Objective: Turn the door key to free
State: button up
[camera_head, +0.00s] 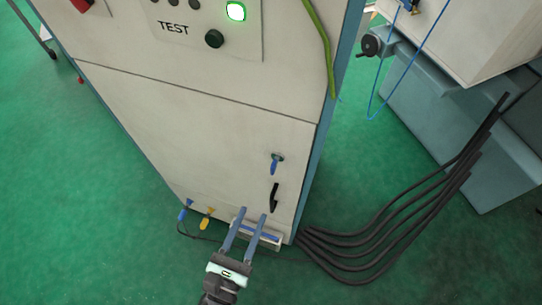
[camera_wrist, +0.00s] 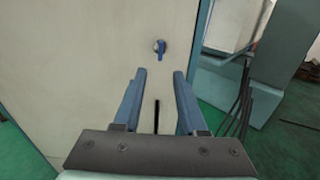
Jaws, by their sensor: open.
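The door key (camera_head: 276,163) is a small blue grip on a round lock, on the lower right of the cream cabinet door (camera_head: 190,130). In the wrist view the key (camera_wrist: 161,47) stands about upright, ahead of and above my fingertips. My gripper (camera_head: 255,215) is open and empty, with two long blue fingers, below the key in the head view. In the wrist view my gripper (camera_wrist: 159,72) has a wide gap between its fingers, and the key is apart from them. I cannot read any marking at the lock.
A black door handle (camera_head: 274,197) sits just below the key. Blue and yellow items (camera_head: 206,218) hang at the cabinet's lower edge beside a shallow tray (camera_head: 270,241). Thick black cables (camera_head: 390,238) run along the right. A panel marked TEST has a lit green lamp (camera_head: 236,11).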

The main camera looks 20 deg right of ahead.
aim_at(272, 171)
jog(key=p+x, duration=0.1)
jog(key=x, duration=1.1)
jog(key=shift+w+d+r+p, duration=0.15)
jog(key=shift+w+d+p, duration=0.05)
jog(key=shift+d+p, duration=0.15)
jog(key=shift+c, duration=0.2)
grip_shut()
